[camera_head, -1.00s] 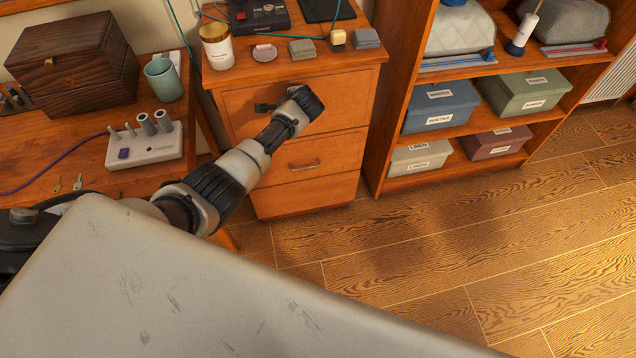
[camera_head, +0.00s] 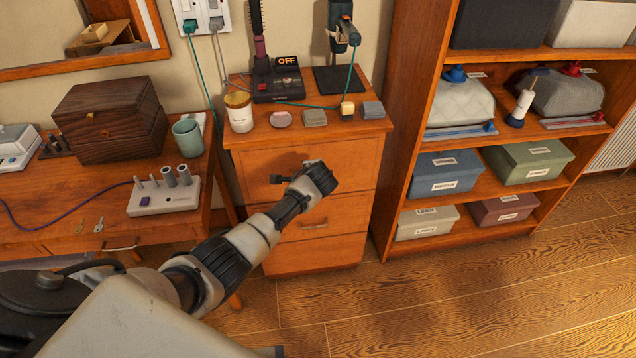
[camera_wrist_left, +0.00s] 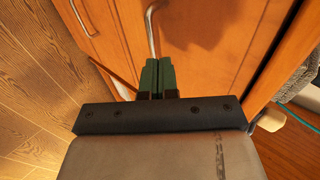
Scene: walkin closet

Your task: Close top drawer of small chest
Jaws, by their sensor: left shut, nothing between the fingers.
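The small chest (camera_head: 377,129) stands against the wall in the head view, with its orange wooden top drawer (camera_head: 355,165) under the chest top. The drawer front looks about flush, but I cannot tell whether a narrow gap remains. A silver handle (camera_wrist_left: 152,30) lies just beyond the fingertips; contact is unclear. My right gripper is not in view.
A candle jar (camera_head: 239,113), a black device (camera_head: 277,88) and small blocks stand on the chest top, with a teal cord. A desk with a wooden box (camera_head: 110,125) is at left. A shelf unit (camera_head: 395,200) is at right. The floor (camera_head: 430,290) in front is clear.

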